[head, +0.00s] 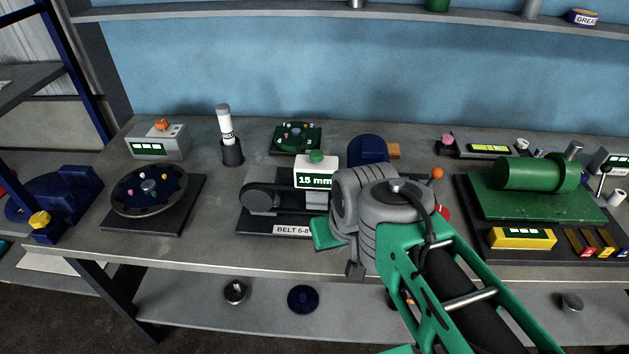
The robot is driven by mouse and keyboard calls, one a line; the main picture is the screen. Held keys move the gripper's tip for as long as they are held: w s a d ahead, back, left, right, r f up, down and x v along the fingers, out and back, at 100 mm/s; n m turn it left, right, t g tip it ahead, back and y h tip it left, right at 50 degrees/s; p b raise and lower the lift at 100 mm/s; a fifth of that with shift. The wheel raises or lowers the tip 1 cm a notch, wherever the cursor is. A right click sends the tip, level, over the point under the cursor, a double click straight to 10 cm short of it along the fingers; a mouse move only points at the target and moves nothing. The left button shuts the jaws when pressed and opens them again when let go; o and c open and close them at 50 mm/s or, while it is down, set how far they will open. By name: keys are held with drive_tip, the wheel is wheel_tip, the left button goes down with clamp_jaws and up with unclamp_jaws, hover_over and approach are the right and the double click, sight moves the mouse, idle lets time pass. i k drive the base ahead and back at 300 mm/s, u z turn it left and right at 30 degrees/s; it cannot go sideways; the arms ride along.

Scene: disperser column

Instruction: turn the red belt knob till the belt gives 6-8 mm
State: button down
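The belt unit (252,222) sits at the middle of the bench, with a dark belt loop (290,198) running right from a grey pulley (259,198). Its white display (316,172) with a green top reads "15 mm". My green and grey arm reaches over the unit's right side. My gripper's fingers cannot be made out, nor any contact with the knob.
Left stand a round dial plate (149,190), a grey box with an orange button (157,142) and a white cylinder (226,128). An orange-tipped lever (437,174) stands right of my wrist. A green motor unit (527,174) fills the right. Some bare bench lies along the front edge.

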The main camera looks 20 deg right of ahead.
sight(442, 210)
drive_tip(key=u, duration=2.85)
drive_tip(key=k, duration=0.55)
drive_tip(key=z, duration=0.9)
